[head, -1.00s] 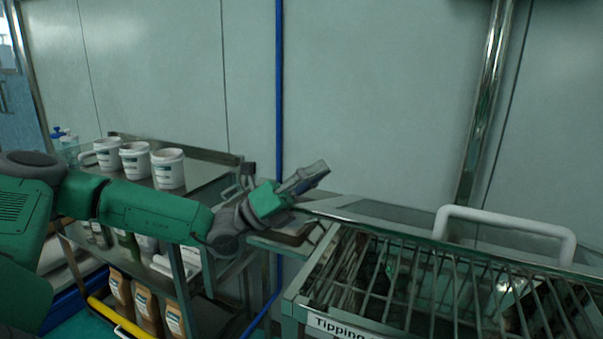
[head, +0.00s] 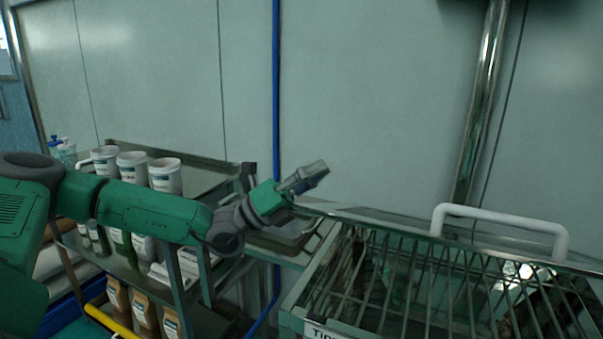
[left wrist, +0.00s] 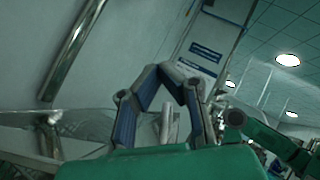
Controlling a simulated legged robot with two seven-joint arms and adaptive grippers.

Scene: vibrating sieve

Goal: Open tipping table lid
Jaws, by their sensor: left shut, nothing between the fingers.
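The tipping table (head: 322,331) is a steel frame at the lower right of the head view, its label cut off by the bottom edge. A metal grid of bars (head: 430,282) covers its top. A white bar handle (head: 500,217) stands at the grid's far edge; I cannot tell how far the lid is open. My left gripper (head: 316,172) is shut and empty, above the table's far left corner and well left of the handle. In the left wrist view its fingers (left wrist: 172,72) meet at the tips, with a pale bar visible behind the gap. My right gripper is out of view.
A shallow metal tray (head: 285,238) sits between cart and table. A blue pole (head: 276,90) and a steel post (head: 483,105) stand at the wall.

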